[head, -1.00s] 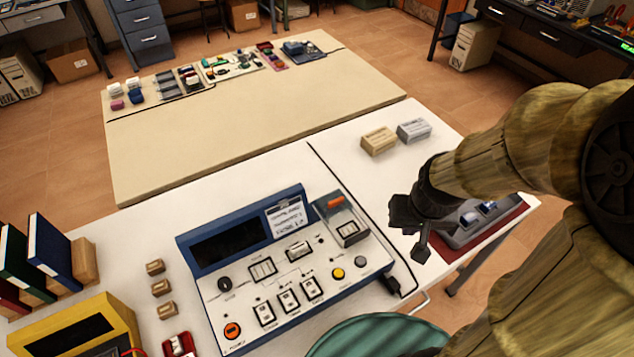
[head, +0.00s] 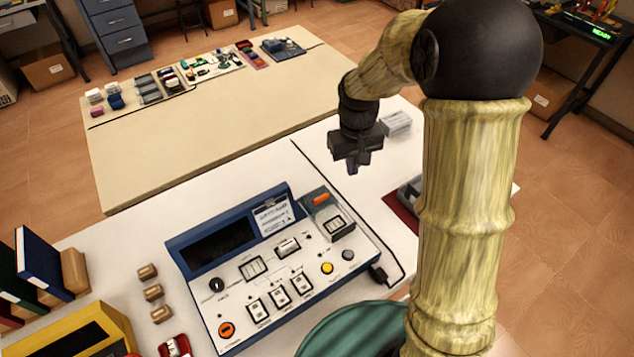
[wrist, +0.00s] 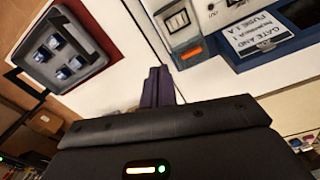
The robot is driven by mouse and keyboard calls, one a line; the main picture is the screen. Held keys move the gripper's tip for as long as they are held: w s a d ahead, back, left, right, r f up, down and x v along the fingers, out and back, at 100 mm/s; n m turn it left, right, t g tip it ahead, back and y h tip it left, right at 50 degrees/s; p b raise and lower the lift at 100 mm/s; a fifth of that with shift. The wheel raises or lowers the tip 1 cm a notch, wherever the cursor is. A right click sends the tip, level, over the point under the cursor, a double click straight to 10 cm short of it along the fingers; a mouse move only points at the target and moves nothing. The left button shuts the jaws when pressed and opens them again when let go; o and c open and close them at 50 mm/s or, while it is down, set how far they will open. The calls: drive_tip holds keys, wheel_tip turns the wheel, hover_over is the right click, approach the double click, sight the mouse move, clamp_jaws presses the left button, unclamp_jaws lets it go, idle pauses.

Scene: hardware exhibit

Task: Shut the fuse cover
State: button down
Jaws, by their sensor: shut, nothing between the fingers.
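The console (head: 275,265) is a white sloped panel with a blue housing on the white table. The fuse unit (head: 334,214), a grey block with an orange part, is at its upper right corner. In the wrist view the fuse unit (wrist: 187,45) is at top centre, with its orange part facing me. I cannot make out the cover's exact angle. My gripper (head: 353,170) is shut and empty, pointing down above the table, behind and slightly right of the fuse unit and apart from it. Its fingers (wrist: 158,86) are together in the wrist view.
A grey tray on a red mat (wrist: 88,43) lies right of the console. A pale box (head: 396,123) is behind my gripper. A black cable (head: 379,275) runs along the console's right side. Small wooden blocks (head: 152,292) stand to its left.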

drive_tip(key=w+a+f+n+g+h+p, duration=0.1)
drive_tip(key=w+a+f+n+g+p, duration=0.1)
drive_tip(key=w+a, duration=0.8)
wheel_tip(320, 180, down, 2)
drive_tip(key=shift+a+f+n+g, duration=0.1)
drive_tip(key=shift+a+n+g, duration=0.2)
drive_tip(key=shift+a+n, duration=0.5)
drive_tip(key=shift+w, duration=0.1)
drive_tip(key=p, duration=0.3)
approach(317, 194)
drive_tip(key=f, duration=0.1)
drive_tip(key=w+f, duration=0.1)
drive_tip(key=f, duration=0.1)
drive_tip(key=a+f, duration=0.1)
drive_tip(key=f, duration=0.1)
drive_tip(key=shift+w+f, duration=0.15)
drive_tip(key=shift+s+d+f, duration=0.15)
drive_tip(key=shift+s+d, duration=0.1)
drive_tip(key=shift+s+d+p, duration=0.4)
drive_tip(key=shift+s+p, duration=0.05)
drive_tip(key=shift+s, duration=0.15)
drive_tip(key=shift+s+d+p, duration=0.35)
drive_tip(key=shift+s+p, duration=0.05)
drive_tip(key=shift+s, duration=0.2)
drive_tip(key=shift+s+d+f, duration=0.15)
drive_tip(key=shift+s, duration=0.05)
